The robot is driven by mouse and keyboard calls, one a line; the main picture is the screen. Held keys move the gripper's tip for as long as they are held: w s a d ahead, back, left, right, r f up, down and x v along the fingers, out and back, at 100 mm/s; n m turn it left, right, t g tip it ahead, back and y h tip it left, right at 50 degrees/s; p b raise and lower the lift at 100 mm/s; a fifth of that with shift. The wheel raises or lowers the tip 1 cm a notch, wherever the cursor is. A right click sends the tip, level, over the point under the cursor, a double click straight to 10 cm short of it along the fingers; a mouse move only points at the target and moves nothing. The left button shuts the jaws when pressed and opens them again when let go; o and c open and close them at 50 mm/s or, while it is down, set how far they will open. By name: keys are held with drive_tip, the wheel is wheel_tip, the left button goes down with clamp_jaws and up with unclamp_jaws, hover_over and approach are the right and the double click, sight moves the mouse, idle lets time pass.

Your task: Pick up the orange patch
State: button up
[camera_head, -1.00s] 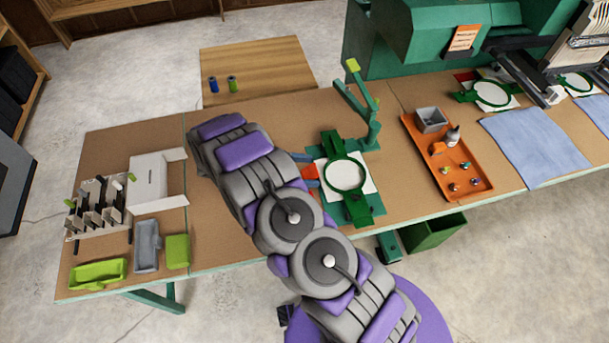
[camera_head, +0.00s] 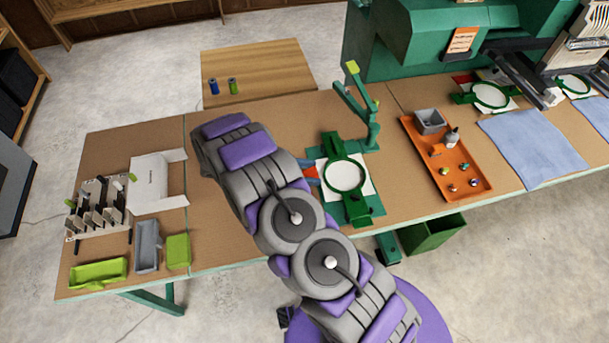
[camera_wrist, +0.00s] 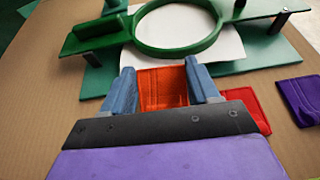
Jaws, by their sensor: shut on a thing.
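The orange patch (camera_wrist: 162,88) is a flat square between the two blue-grey fingers of my gripper (camera_wrist: 161,88) in the wrist view. The fingers are shut on its left and right sides. It lies just in front of the green hoop (camera_wrist: 180,50) and the white sheet under it. In the head view my gripper (camera_head: 312,172) is mostly hidden behind my arm, and a small part of the orange patch (camera_head: 312,171) shows left of the hoop (camera_head: 346,175). I cannot tell whether the patch is clear of the table.
A red patch (camera_wrist: 252,110) lies partly hidden right of my gripper, with a purple patch (camera_wrist: 298,98) farther right. A green stand (camera_head: 372,120) rises behind the hoop. An orange tray (camera_head: 437,175) stands to the right. Brown table (camera_head: 225,235) is bare front left.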

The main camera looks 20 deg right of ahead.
drive_tip(key=shift+w+d+r, duration=0.1)
drive_tip(key=shift+w+d, duration=0.1)
drive_tip(key=shift+w, duration=0.05)
